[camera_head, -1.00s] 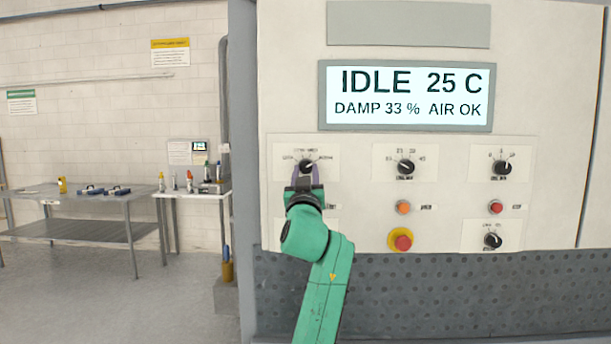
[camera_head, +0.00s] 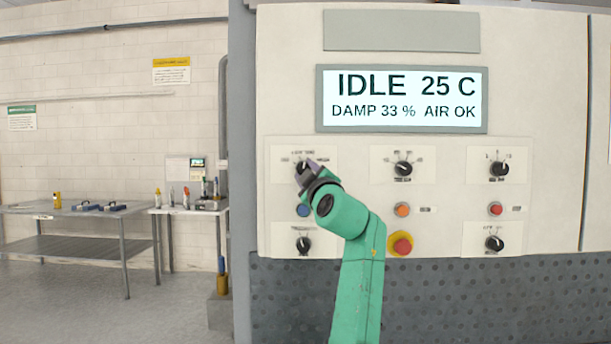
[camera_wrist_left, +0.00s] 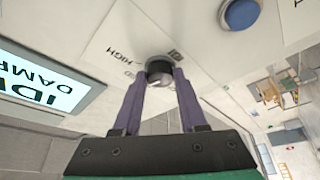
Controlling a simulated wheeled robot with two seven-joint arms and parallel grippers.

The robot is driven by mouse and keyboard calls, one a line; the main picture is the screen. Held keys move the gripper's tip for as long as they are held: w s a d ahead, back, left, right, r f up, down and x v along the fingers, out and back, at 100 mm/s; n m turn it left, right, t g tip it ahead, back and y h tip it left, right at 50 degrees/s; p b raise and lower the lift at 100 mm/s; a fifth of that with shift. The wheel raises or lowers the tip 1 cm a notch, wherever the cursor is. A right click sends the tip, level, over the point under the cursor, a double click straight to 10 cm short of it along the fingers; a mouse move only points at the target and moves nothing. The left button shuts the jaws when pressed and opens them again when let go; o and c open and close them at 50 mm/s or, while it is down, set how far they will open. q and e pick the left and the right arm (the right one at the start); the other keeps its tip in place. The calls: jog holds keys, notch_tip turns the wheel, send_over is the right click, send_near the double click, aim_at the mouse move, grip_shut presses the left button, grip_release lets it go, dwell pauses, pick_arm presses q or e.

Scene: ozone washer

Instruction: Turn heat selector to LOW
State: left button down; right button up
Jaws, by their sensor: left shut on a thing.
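The upper-left black knob (camera_head: 300,166) sits on a white plate on the machine panel in the head view. In the left wrist view the same knob (camera_wrist_left: 158,72) stands between two purple fingers, with HIGH printed on the plate on the display's side. My left gripper (camera_head: 304,172) is shut on this knob, its green arm rising from below and leaning left. The gripper (camera_wrist_left: 159,76) also fills the lower middle of the left wrist view. The knob's pointer and the other plate words are too small or hidden to read surely. My right gripper is not in view.
The display (camera_head: 402,98) reads IDLE 25 C, DAMP 33 %, AIR OK. A blue button (camera_head: 304,210) and another black knob (camera_head: 303,244) lie below the held knob. A red stop button (camera_head: 401,245) is right of my arm. A metal table (camera_head: 75,209) stands far left.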

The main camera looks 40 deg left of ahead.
pick_arm(q)
jog(key=n, duration=0.1)
jog(key=n+g+p, duration=0.1)
jog(key=n, duration=0.1)
jog(key=n+g+p, duration=0.1)
jog(key=n, duration=0.1)
jog(key=shift+w+d+r, duration=0.1)
jog(key=shift+r, duration=0.25)
jog(key=shift+n+g+h+p, duration=0.4)
jog(key=shift+n+p, duration=0.15)
jog(key=shift+n, duration=0.35)
jog(key=shift+f, duration=0.1)
jog(key=shift+c, duration=2.2)
grip_release()
jog(key=shift+d, duration=0.1)
jog(key=r+b+v, duration=0.1)
jog(key=b+v, duration=0.5)
jog(key=v, duration=0.8)
jog(key=shift+f, duration=0.45)
